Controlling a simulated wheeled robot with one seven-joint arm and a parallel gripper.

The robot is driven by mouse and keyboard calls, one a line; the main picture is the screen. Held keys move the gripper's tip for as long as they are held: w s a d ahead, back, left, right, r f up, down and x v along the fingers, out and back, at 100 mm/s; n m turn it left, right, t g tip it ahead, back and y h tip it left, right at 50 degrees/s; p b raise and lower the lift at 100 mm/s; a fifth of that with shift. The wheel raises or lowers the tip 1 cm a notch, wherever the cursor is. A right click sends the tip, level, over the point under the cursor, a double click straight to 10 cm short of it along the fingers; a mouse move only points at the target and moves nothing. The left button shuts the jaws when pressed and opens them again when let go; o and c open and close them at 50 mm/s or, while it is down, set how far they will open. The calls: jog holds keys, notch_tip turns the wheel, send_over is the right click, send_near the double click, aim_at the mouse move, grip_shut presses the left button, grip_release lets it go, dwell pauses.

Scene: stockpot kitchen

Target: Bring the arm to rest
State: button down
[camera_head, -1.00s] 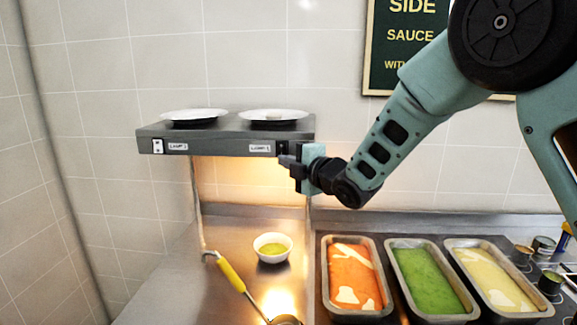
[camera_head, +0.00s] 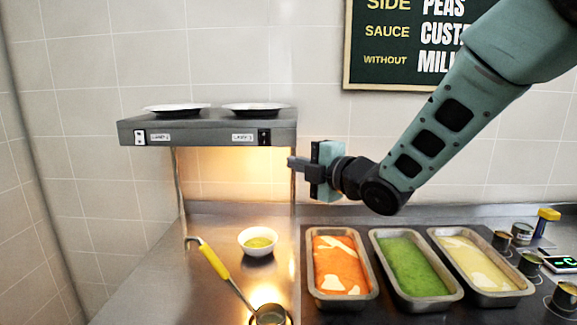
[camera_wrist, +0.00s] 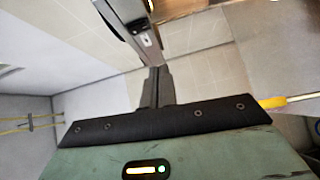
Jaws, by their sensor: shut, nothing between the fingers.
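My gripper (camera_head: 293,163) reaches in from the right at the height of the heat-lamp shelf. It is shut and empty, pointing left, just right of and slightly below the shelf's right end in the head view. In the wrist view the shut fingers (camera_wrist: 157,87) show at the middle, with nothing between them. I cannot tell the exact gap between the fingers and the shelf.
The heat-lamp shelf (camera_head: 215,131) carries two plates. Small pots (camera_head: 522,234) stand at the right. A menu board (camera_head: 354,85) hangs behind.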

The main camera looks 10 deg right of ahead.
jog(key=shift+s+f, duration=0.1)
dwell(0.3)
jog(key=s+a+f+m+g+h, duration=0.2)
jog(key=s+f+m+g+h, duration=0.2)
jog(key=s+f+m, duration=0.4)
jog(key=s+d+f+m+g+h, duration=0.1)
jog(key=s+f+m+g, duration=0.1)
jog(key=s, duration=0.7)
jog(key=s+d+f+m+g+h, duration=0.2)
jog(key=s+g, duration=0.3)
jog(key=s, duration=0.5)
jog(key=s+d+f+m+g+h, duration=0.1)
jog(key=s+f+m+g+h, duration=0.1)
jog(key=s, duration=0.7)
jog(key=shift+s+d+f+m+g, duration=0.2)
jog(key=shift+f+m+g, duration=0.55)
jog(key=shift+m, duration=0.45)
